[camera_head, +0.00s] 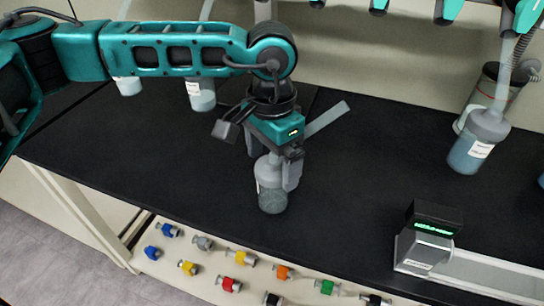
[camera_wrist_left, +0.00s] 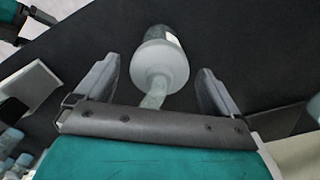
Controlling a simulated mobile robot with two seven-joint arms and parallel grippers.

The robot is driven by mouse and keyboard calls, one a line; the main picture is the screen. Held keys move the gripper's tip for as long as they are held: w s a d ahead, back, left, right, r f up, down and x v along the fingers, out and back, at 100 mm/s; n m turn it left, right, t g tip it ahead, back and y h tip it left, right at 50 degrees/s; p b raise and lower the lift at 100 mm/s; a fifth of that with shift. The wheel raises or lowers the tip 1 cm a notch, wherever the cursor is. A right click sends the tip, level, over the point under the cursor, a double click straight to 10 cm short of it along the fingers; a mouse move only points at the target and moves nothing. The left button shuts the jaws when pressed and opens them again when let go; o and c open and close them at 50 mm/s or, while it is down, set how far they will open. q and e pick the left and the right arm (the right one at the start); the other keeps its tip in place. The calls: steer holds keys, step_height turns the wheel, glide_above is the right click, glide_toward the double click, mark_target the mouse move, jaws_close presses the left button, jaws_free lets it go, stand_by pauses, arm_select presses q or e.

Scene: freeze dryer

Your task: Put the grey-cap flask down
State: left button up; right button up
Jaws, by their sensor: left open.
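The grey-cap flask (camera_head: 271,190) stands upright on the black bench near its front edge, with a pale label on its side. My left gripper (camera_head: 275,172) is open around the upper part of the flask. In the left wrist view the flask's grey cap (camera_wrist_left: 159,66) lies between the two spread fingers of my left gripper (camera_wrist_left: 160,85), with a gap on each side. The flask's base is mostly hidden by its cap there. My right gripper is not in view.
Other flasks stand at the back left (camera_head: 201,94) and on the right (camera_head: 475,145). A small device with a green display (camera_head: 432,232) is at the front right. Several coloured valves (camera_head: 188,268) lie on a lower shelf. The bench (camera_head: 370,180) right of the flask is clear.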

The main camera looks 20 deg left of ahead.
arm_select(q)
steer(key=shift+r+p, duration=0.3)
steer(key=shift+p, duration=0.05)
step_height(320, 180, up, 12)
steer(key=shift+f+b, duration=0.15)
steer(key=shift+b, duration=0.2)
